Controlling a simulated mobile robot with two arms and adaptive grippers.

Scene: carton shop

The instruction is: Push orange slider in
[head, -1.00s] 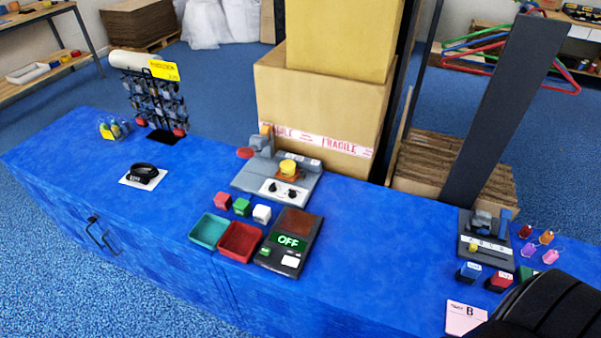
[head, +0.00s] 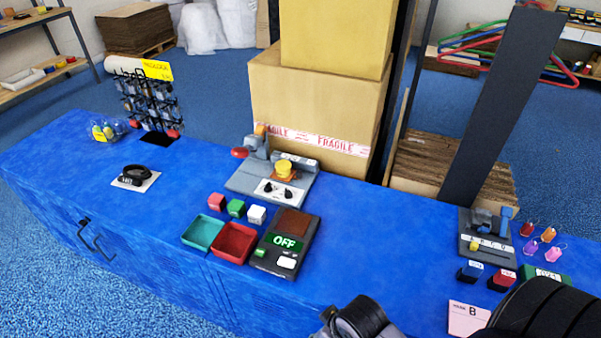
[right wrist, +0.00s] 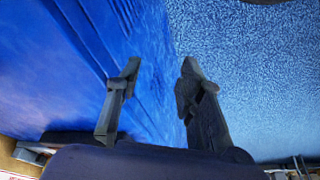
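A grey device (head: 243,187) with a white dial panel stands on the blue counter in front of the cartons. A small orange piece (head: 261,129) tops its upright part at the back left. Another orange-brown part shows under its yellow knob (head: 284,169). I cannot tell which is the slider or how far it is in. My right gripper (right wrist: 160,78) shows in the right wrist view with its fingers apart and nothing between them, over the counter front and floor. A grey and black part of mine shows at the bottom of the head view. My left gripper is not identifiable.
A red tray (head: 234,257), teal tray (head: 186,240) and scale reading OFF (head: 264,262) stand in front of the device. Stacked cartons (head: 315,95) are close behind. A smaller grey device (head: 467,232) with tags stands right. The counter between the two devices is clear.

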